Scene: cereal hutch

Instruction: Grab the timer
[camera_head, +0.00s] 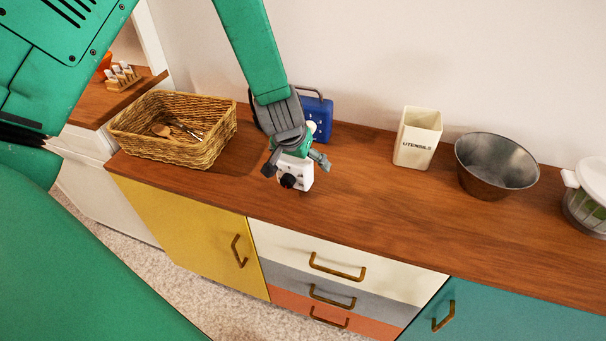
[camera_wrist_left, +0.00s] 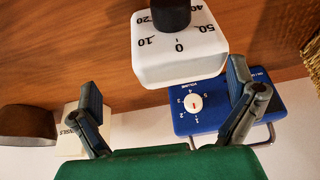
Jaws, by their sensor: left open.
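The timer (camera_head: 296,174) is a white block with a black knob, on the wooden counter near the basket. In the left wrist view the timer (camera_wrist_left: 178,50) shows a dial face with numbers and its black knob at the top edge. My left gripper (camera_head: 296,163) is over the timer in the head view and partly covers it. In the left wrist view my left gripper (camera_wrist_left: 168,98) has its fingers spread wide, with the timer ahead of and between the fingertips. I cannot tell whether they touch it. My right gripper is not in view.
A blue radio (camera_head: 318,121) stands behind the timer, close to my gripper. A wicker basket (camera_head: 187,148) with wooden utensils is to the left. A utensils holder (camera_head: 416,140), a metal bowl (camera_head: 482,178) and a white-lidded container (camera_head: 590,205) stand right. The counter front is clear.

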